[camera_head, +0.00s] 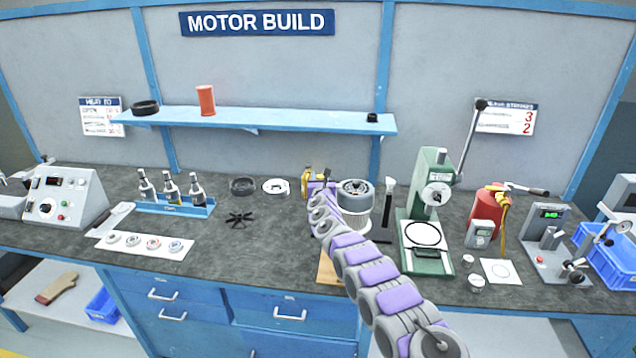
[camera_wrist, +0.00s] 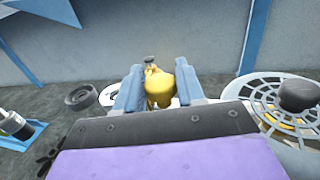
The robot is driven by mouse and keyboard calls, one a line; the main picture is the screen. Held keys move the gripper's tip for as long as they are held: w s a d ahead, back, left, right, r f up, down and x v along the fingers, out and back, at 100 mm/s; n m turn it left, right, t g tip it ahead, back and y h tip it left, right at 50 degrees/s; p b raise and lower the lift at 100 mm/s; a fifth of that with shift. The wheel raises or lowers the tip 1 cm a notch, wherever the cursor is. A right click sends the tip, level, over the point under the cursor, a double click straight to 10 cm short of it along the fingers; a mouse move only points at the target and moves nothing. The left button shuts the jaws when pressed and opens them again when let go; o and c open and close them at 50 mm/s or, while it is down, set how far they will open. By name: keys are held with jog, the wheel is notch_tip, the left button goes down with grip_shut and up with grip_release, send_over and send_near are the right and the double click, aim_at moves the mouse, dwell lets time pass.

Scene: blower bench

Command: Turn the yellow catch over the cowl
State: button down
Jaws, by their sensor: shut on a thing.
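The yellow catch (camera_wrist: 159,88) is between the two blue fingers of my gripper (camera_wrist: 158,84) in the wrist view. The gripper is shut on it, and the fingers hide its sides. In the head view a little of the yellow catch (camera_head: 306,178) shows beside my gripper (camera_head: 319,180), just left of the cowl. The cowl (camera_wrist: 262,90) is a round grey vented cover with a dark knob on top, at the right of the wrist view. In the head view the cowl (camera_head: 345,196) tops a light round housing. My gripper hides how the catch meets its mount.
A dark ring (camera_head: 243,186), a white ring (camera_head: 276,186) and a black fan wheel (camera_head: 239,219) lie left of the gripper. A bottle rack (camera_head: 176,208) stands farther left. A green press (camera_head: 428,215) stands close right of the cowl. The shelf (camera_head: 270,119) is behind.

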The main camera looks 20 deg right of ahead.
jog(key=shift+d+f+n+y, duration=0.1)
jog(key=shift+d+n+y, duration=0.15)
jog(key=shift+y, duration=0.25)
jog(key=shift+a+f+n+y, duration=0.15)
jog(key=shift+a+n+y, duration=0.05)
jog(key=shift+n+y, duration=0.2)
jog(key=c, duration=0.9)
grip_release()
jog(key=shift+o, duration=0.6)
jog(key=shift+d, duration=0.1)
